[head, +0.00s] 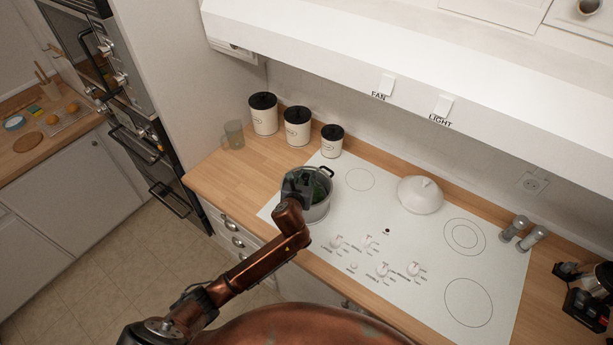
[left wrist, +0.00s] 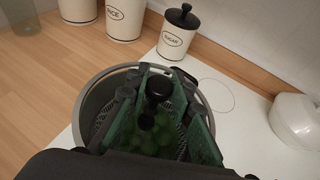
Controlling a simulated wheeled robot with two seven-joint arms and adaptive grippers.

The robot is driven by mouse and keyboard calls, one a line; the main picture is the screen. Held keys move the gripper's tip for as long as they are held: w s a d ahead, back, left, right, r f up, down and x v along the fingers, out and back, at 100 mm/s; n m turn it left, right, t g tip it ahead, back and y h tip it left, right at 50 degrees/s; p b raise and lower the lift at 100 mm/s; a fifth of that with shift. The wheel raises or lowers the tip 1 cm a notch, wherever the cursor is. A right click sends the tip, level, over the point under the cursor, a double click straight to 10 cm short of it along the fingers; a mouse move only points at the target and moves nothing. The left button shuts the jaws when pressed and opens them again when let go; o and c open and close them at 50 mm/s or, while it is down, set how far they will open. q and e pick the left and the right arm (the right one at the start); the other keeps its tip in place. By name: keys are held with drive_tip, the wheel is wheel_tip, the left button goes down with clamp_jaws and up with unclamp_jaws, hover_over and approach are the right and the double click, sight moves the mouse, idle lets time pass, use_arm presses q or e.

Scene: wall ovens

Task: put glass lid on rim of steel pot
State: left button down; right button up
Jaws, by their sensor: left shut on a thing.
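The steel pot (head: 319,212) stands on the left front of the white cooktop, and its grey rim (left wrist: 82,112) curves around my fingers in the left wrist view. My left gripper (head: 301,187) is over the pot from above. In the left wrist view its green fingers (left wrist: 160,98) flank a black knob, shut on the glass lid (left wrist: 160,86). The clear glass hardly shows, so I cannot tell whether its edge touches the rim. Green contents show inside the pot. The gripper hides part of the pot. My right gripper is not in view.
Canisters (head: 297,127) and a glass (head: 233,135) stand behind the pot on the wooden counter (head: 216,181). A white lidded dish (head: 420,195) sits on the cooktop (head: 400,235) to the right. The hood (head: 420,75) overhangs the back.

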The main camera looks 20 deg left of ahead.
use_arm(q)
drive_tip(key=shift+f, duration=0.5)
drive_tip(key=c, duration=1.6)
unclamp_jaws()
drive_tip(key=v, duration=1.2)
drive_tip(key=shift+d, duration=0.1)
